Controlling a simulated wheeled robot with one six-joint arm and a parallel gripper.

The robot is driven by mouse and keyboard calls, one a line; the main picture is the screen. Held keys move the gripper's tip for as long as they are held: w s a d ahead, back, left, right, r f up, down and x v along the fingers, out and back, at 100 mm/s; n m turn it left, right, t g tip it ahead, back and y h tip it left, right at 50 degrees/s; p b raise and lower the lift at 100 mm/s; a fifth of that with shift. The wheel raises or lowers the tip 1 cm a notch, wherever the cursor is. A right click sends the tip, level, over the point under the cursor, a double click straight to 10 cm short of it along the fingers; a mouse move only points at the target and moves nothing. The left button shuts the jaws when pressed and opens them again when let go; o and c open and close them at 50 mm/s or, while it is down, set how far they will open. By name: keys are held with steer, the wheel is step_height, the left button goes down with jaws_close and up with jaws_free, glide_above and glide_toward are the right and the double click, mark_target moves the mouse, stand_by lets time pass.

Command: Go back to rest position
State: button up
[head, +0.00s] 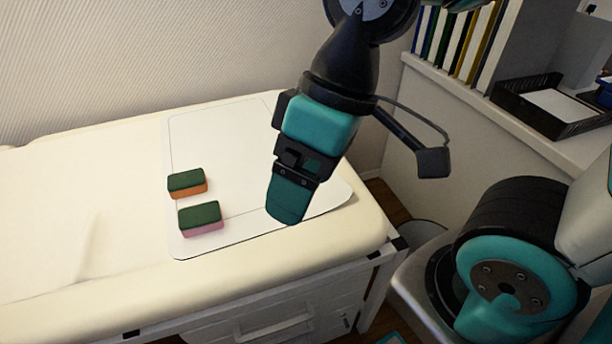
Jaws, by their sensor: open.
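My gripper (287,212) hangs from my arm over the right part of a white board (235,160) on the padded couch. It is seen from the side, and its fingers overlap in the picture, so the gap between them is hidden. No object shows in it. A sponge with a dark green top and an orange base (187,184) lies on the board's left edge. A second sponge with a dark green top and a pink base (201,218) lies nearer the front. Both sponges are apart from my gripper.
The cream couch (60,200) is bare on the left. A shelf (480,103) at the right holds upright binders (462,45) and a black tray (545,105) with paper. Drawers (290,320) are under the couch. A textured wall (130,60) stands behind.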

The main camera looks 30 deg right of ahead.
steer(key=shift+s, duration=0.15)
step_height(320, 180, up, 12)
steer(key=p, duration=1.2)
